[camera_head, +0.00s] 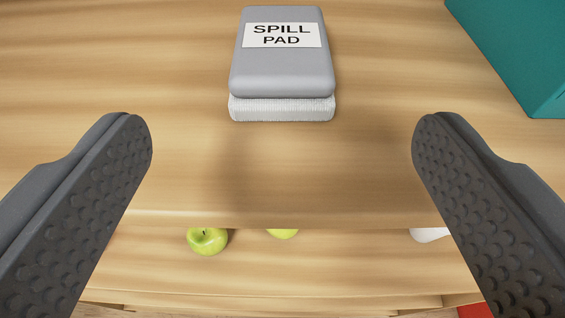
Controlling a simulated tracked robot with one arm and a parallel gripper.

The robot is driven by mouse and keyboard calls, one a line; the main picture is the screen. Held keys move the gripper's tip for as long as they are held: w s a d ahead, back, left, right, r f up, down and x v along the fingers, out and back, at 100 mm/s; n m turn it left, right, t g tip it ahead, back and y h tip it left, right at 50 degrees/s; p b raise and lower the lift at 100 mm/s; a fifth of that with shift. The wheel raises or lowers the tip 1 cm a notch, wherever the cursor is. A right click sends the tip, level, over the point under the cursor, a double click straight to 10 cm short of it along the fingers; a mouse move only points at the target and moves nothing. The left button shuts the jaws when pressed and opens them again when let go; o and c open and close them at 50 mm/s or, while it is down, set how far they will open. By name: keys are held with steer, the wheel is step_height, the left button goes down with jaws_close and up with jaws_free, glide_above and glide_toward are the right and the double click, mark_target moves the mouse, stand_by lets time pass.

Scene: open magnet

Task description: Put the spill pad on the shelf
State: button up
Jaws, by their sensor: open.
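The spill pad (283,75) is a grey block with a white label reading "SPILL PAD" and a white ribbed base. It lies on a wooden surface (120,180) at the top middle of the view. My gripper (282,140) is open and empty, with its two dark dimpled fingers wide apart at left and right. The pad is ahead of the fingertips, centred between them and not touched. A lower wooden board (330,275) shows below the front edge; I cannot tell whether it is the shelf.
A teal box (515,45) stands at the top right. On the lower board are a green apple (207,241), another green round thing (283,233) partly hidden by the edge, and a white object (428,234). A red thing (474,311) shows at the bottom right. The surface around the pad is clear.

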steer(key=shift+s, duration=0.2)
steer(key=s+a+r+m+h, duration=0.1)
steer(key=s+a+r, duration=0.15)
steer(key=r, duration=0.75)
steer(key=s+a+r+h, duration=0.1)
steer(key=a+r, duration=0.3)
steer(key=r, duration=0.5)
steer(key=s+a+r, duration=0.3)
steer(key=a+r, duration=0.3)
steer(key=a, duration=0.1)
steer(key=s+a+r+y, duration=0.1)
steer(key=s+a+r, duration=0.3)
steer(key=a+r, duration=0.2)
steer(key=shift+a+t, duration=0.4)
steer(key=shift+a, duration=0.05)
steer(key=shift+f, duration=0.1)
step_height(320, 180, down, 12)
steer(key=b, duration=1.2)
